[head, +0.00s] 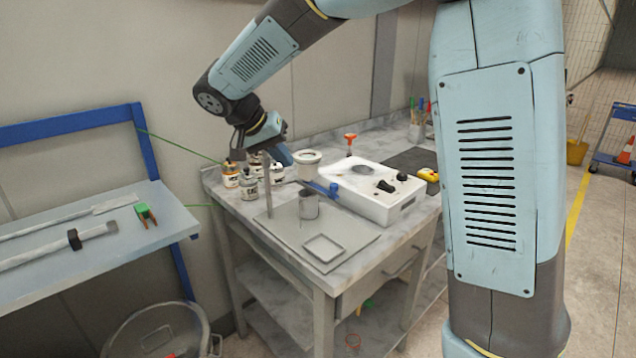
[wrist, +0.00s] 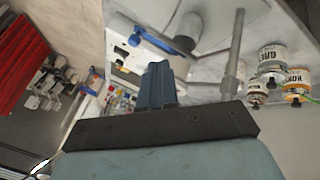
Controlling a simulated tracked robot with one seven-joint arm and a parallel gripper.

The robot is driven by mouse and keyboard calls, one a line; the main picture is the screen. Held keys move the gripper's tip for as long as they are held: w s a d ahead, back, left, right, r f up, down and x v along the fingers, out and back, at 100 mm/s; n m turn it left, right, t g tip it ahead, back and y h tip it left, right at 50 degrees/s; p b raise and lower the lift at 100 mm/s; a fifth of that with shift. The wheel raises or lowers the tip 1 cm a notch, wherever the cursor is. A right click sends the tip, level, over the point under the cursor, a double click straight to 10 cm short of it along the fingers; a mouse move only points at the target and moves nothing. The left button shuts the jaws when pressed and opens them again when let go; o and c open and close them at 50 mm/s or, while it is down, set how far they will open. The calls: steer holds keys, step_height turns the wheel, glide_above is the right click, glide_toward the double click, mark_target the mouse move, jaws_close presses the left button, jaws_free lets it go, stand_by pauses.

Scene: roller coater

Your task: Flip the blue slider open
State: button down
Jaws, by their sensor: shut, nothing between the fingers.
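The blue slider (head: 328,188) is a slim blue bar with a dark end, at the left edge of the white machine on the marble-topped bench. In the wrist view what looks like the same blue bar (wrist: 154,41) lies past my fingertips, beside a metal cup (wrist: 188,32). My gripper (head: 286,157) is shut and empty, above the back of the bench, up and left of the slider and apart from it. Its blue fingers (wrist: 157,78) are pressed together in the wrist view. I cannot tell whether the slider is open.
A metal pole (head: 268,192) stands close under my gripper. The metal cup (head: 308,205) and a shallow tray (head: 324,248) are on the grey plate in front. Several labelled bottles (head: 249,184) stand at left. The white machine (head: 385,206) has black knobs.

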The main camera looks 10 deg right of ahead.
steer(key=shift+w+a, duration=0.1)
steer(key=shift+a, duration=0.15)
steer(key=shift+d+f, duration=0.1)
steer(key=shift+f, duration=0.05)
glide_toward(329, 194)
steer(key=f, duration=0.1)
steer(key=w+f, duration=0.1)
steer(key=d+f, duration=0.1)
steer(key=shift+w+f, duration=0.3)
steer(key=shift+w, duration=0.05)
steer(key=shift+d, duration=0.7)
steer(key=shift+s+f, duration=0.1)
steer(key=shift+s, duration=0.1)
